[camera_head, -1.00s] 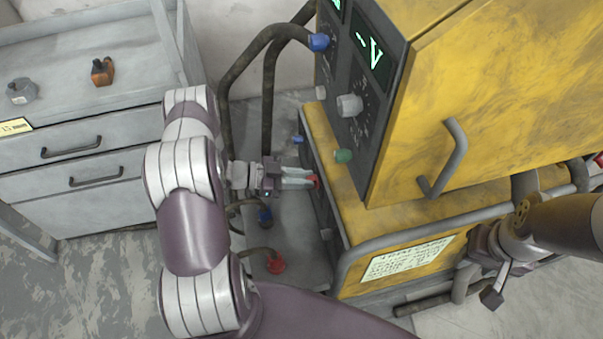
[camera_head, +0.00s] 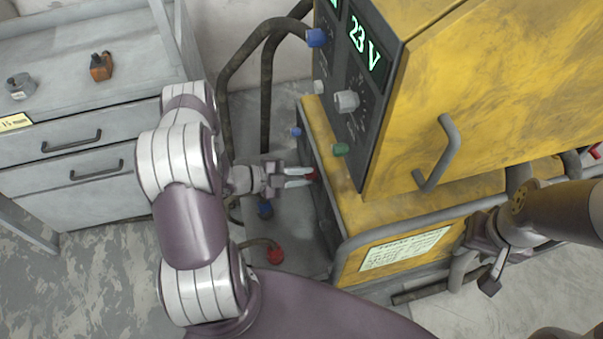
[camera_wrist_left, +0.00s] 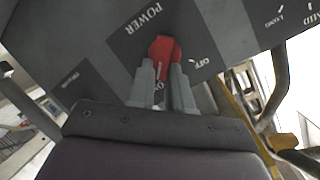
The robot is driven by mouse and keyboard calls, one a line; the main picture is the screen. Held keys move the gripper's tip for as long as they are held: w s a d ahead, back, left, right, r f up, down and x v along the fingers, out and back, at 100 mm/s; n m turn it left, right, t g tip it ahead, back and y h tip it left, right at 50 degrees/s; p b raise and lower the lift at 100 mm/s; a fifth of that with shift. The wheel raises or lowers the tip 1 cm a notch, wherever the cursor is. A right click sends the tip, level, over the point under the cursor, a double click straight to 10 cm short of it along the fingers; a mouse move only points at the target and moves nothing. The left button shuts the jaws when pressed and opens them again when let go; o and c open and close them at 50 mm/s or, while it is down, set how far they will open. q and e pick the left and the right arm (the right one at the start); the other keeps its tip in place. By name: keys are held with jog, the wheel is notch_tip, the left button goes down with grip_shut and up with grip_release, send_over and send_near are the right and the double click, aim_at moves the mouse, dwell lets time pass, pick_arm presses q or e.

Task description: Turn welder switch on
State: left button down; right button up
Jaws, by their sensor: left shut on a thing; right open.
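The yellow welder (camera_head: 470,90) stands at the right of the head view, with a dark front panel. Its red power switch (camera_wrist_left: 164,52) sits on the panel by the words POWER and OFF in the left wrist view. The switch also shows small in the head view (camera_head: 313,174). My left gripper (camera_head: 308,177) is shut on the red switch, its two grey fingers (camera_wrist_left: 163,82) on either side of it. My right gripper (camera_head: 490,283) is at the lower right, beside the welder cart and away from the switch.
A grey drawer cabinet (camera_head: 75,140) stands at the left with an orange item (camera_head: 100,66) and a grey ring-shaped item (camera_head: 19,86) on top. Dark cables (camera_head: 226,110) run behind my left arm. A grey handle (camera_head: 442,155) sticks out from the welder.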

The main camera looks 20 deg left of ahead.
dwell(0.4)
pick_arm(q)
jog(key=c, duration=1.1)
grip_release()
jog(key=shift+o, duration=0.2)
jog(key=shift+s+a, duration=0.1)
jog(key=v, duration=1.2)
jog(key=shift+a+p, duration=0.15)
jog(key=shift+p, duration=0.15)
jog(key=shift+s, duration=0.15)
